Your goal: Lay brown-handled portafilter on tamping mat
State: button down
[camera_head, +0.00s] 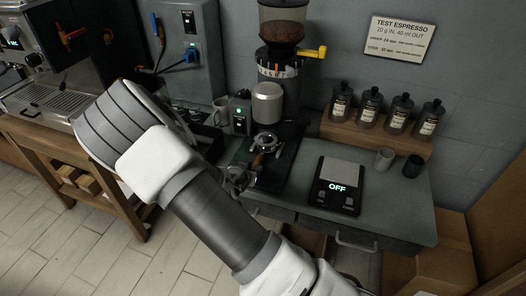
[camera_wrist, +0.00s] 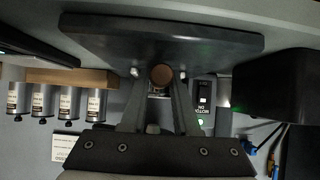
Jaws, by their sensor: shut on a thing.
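The brown-handled portafilter (camera_head: 265,141) is over the dark tamping mat (camera_head: 272,182) in front of the grinder, its metal head toward the grinder and its brown handle toward my gripper (camera_head: 247,176). In the wrist view, the round brown handle end (camera_wrist: 161,75) sits between the fingertips of my gripper (camera_wrist: 160,85), which is shut on it. A dark slab, seemingly the mat (camera_wrist: 110,38), spans the top of that inverted view. The portafilter head is hidden there. I cannot tell whether the portafilter touches the mat.
The grinder (camera_head: 277,75) stands just behind. Several bottles stand on a wooden shelf (camera_head: 375,134). Counter (camera_head: 400,215) is clear at the right front.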

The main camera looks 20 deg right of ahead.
jog(key=shift+r, duration=0.2)
jog(key=shift+s+a, duration=0.4)
jog(key=shift+s, duration=0.15)
jog(key=s+a+p, duration=0.2)
jog(key=s+a, duration=0.3)
jog(key=s, duration=0.2)
jog(key=shift+s+a+r+p, duration=0.15)
jog(key=shift+s+a+p, duration=0.1)
jog(key=shift+s+p, duration=0.15)
dwell(0.3)
jog(key=c, duration=1.2)
grip_release()
grip_shut()
